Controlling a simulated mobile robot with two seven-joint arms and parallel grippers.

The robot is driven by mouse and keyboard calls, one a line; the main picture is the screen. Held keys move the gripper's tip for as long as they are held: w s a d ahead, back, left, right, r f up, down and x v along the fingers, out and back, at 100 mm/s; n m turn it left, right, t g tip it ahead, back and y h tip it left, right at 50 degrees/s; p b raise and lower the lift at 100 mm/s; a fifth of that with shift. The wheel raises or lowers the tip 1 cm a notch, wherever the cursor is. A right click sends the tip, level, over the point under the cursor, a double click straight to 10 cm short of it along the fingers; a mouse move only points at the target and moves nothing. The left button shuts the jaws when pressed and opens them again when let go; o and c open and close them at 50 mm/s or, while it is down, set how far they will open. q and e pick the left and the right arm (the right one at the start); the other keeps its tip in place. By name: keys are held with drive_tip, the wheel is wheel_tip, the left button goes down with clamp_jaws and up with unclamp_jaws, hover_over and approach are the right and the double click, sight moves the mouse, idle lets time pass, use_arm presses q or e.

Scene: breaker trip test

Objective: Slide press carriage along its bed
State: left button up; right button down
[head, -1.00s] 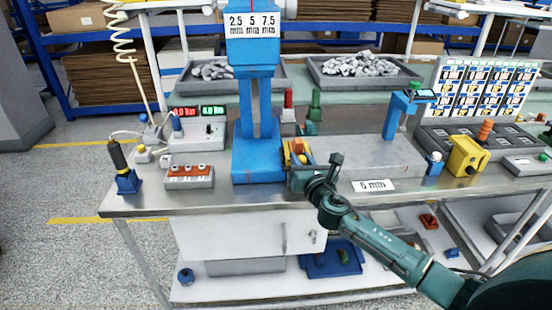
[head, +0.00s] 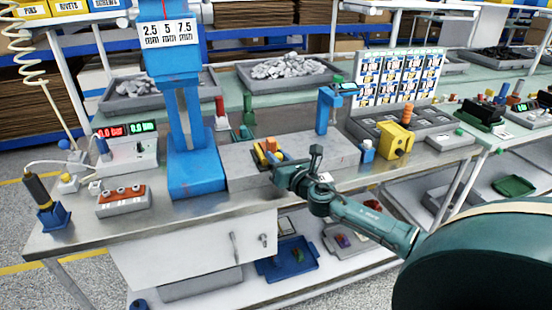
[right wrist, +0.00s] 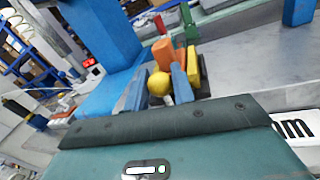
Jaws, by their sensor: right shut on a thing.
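The blue press (head: 188,120), with a plate reading 2.5, 5 and 7.5 mm, stands upright on the bench. Its grey bed (head: 325,148) extends to the right from its foot. The carriage (head: 258,158), with yellow and orange parts, sits on the bed a short way right of the press. My right gripper (head: 281,171) is at the carriage's front side. In the right wrist view its blue fingers (right wrist: 158,90) close around a yellow ball knob (right wrist: 159,83), with an orange part (right wrist: 163,54) just behind. My left gripper is out of view.
A blue post (head: 325,112) stands at the bed's right end, with a yellow block (head: 396,140) beyond it. A red-topped box (head: 123,198) and a display unit (head: 128,150) stand left of the press. Grey part trays (head: 287,80) lie behind.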

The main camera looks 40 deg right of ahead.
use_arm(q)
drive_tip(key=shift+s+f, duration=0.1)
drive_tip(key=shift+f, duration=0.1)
use_arm(e)
drive_tip(key=c, duration=1.2)
unclamp_jaws()
use_arm(q)
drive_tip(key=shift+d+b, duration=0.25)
drive_tip(key=shift+b, duration=0.45)
use_arm(e)
drive_tip(key=s+a, duration=0.1)
drive_tip(key=s, duration=1.2)
drive_tip(key=shift+a, duration=0.1)
